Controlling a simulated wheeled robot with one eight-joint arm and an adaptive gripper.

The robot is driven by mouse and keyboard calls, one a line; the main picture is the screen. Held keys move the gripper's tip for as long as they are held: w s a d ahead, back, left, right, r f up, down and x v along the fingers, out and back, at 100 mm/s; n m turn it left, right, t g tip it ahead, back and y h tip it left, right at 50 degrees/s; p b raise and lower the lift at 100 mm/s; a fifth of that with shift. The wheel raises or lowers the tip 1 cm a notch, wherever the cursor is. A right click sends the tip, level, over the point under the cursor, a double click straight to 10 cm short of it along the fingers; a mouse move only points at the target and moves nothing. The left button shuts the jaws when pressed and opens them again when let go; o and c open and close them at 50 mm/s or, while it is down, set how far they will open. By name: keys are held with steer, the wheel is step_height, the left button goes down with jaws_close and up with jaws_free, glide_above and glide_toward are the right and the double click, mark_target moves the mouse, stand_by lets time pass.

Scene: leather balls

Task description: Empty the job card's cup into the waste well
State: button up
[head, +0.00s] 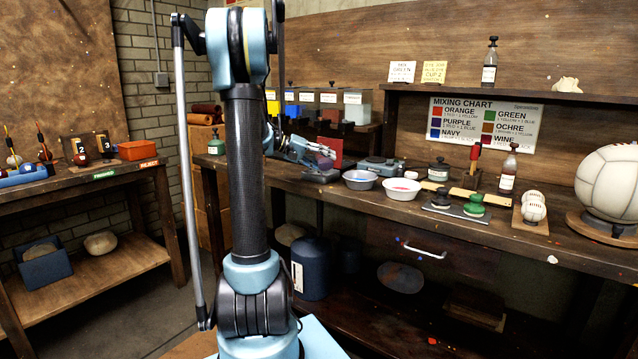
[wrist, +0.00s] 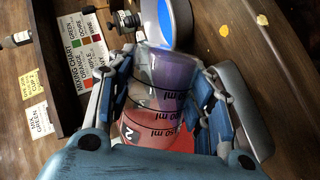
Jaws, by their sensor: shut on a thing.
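My gripper (wrist: 168,88) is shut on a clear measuring cup (wrist: 158,100) with black ml lines. A sideways mark like a 2 shows near its lower end. The cup looks reddish low down and purplish higher up; I cannot tell its contents from what shows through it. In the head view my gripper (head: 318,150) is over the back bench, left of the bowls; the cup is not clear there. Two cards, "MIX GREEN" (head: 401,72) and one reading "CUP 2" (head: 434,72), stand on the shelf. I cannot pick out the waste well for certain.
A grey bowl with blue inside (head: 360,179) and a white bowl (head: 402,188) stand on the bench. A blue-lined bowl (wrist: 178,22) is just beyond the cup in the wrist view.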

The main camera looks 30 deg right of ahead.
steer(key=shift+f+n+g+p, duration=0.2)
steer(key=shift+n+g+p, duration=0.1)
steer(key=shift+n+p, duration=0.1)
stand_by(0.9)
steer(key=shift+w+d+r+n+g+y+p, duration=0.35)
steer(key=shift+w+r+n+g+p, duration=0.1)
steer(key=shift+w+n+p, duration=0.2)
stand_by(1.4)
steer(key=shift+w+f+n+g+p, duration=0.3)
steer(key=shift+f+n+g+p, duration=0.15)
steer(key=shift+n+p, duration=0.15)
stand_by(1.7)
steer(key=shift+r, duration=0.1)
